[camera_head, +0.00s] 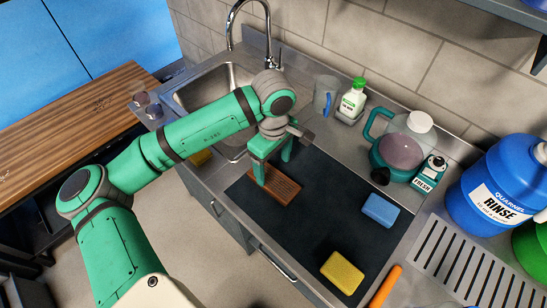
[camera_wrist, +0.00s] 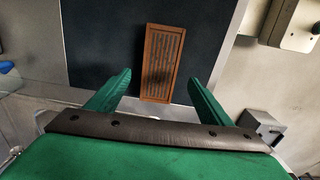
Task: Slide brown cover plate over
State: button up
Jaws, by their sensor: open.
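The brown cover plate (camera_head: 272,186) is a slatted rectangle lying flat on the dark mat (camera_head: 318,215), near the mat's left end. In the wrist view the plate (camera_wrist: 161,62) shows ahead, between the lines of my two fingers. My gripper (camera_head: 272,170) is over the plate in the head view, with its green fingers pointing down. In the wrist view my gripper (camera_wrist: 155,92) has its fingers wide apart with nothing held between them. I cannot tell the exact height of the fingertips above the plate.
A blue sponge (camera_head: 380,210) and a yellow sponge (camera_head: 342,272) lie on the mat's right part. The sink (camera_head: 205,88) is behind left. A soap bottle (camera_head: 352,98), a teal jug (camera_head: 396,150) and a blue rinse container (camera_head: 500,185) stand along the back and right. The mat's middle is clear.

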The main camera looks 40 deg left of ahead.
aim_at(274, 180)
notch_tip(274, 180, down, 7)
jog(key=shift+f, duration=0.15)
dwell(0.4)
jog(key=shift+c, duration=0.2)
jog(key=shift+d, duration=0.1)
jog(key=c, duration=1.2)
jog(key=shift+o, duration=0.2)
